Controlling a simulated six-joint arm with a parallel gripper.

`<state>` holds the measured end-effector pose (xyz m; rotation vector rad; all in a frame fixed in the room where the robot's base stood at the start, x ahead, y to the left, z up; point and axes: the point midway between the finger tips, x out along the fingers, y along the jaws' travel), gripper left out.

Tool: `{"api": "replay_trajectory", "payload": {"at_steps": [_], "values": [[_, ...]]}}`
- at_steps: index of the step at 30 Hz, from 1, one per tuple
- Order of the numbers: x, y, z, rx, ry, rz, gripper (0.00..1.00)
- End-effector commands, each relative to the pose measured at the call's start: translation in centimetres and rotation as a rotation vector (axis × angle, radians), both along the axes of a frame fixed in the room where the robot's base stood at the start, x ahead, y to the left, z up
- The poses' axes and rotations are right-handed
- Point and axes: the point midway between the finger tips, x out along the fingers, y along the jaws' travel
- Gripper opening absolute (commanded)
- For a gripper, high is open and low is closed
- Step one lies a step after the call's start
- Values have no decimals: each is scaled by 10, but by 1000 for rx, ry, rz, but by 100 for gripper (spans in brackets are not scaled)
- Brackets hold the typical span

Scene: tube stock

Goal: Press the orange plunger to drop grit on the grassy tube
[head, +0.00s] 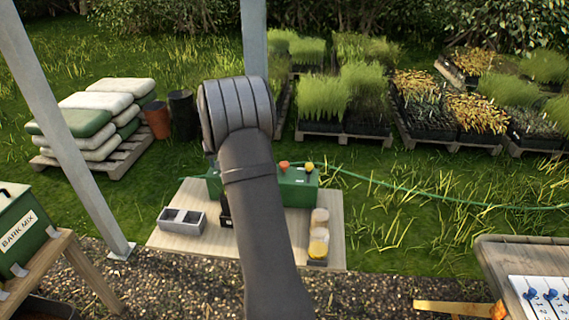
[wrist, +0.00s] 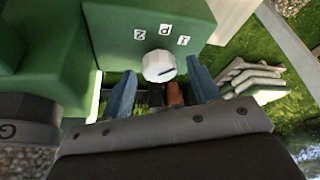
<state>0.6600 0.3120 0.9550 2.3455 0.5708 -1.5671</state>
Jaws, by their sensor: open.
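The orange plunger (head: 284,165) stands up from the green box (head: 298,188) on the wooden table, just right of my arm. In the wrist view, my gripper (wrist: 161,70) is open, with its blue-grey fingers apart. A round white knob (wrist: 158,66) with a dark line shows between the fingertips, on a green face with small white labels; I cannot tell whether they touch. My arm hides the gripper and part of the green box in the head view. I cannot make out the grassy tube.
A yellow-topped plunger (head: 309,168) stands right of the orange one. A green hose (head: 420,190) crosses the grass behind.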

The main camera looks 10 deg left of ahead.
Motion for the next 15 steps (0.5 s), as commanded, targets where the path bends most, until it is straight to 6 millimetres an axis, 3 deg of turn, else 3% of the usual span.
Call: {"api": "replay_trajectory", "payload": {"at_steps": [9, 15], "values": [[0, 0, 0, 0, 0, 0, 56], [0, 0, 0, 0, 0, 0, 16]]}}
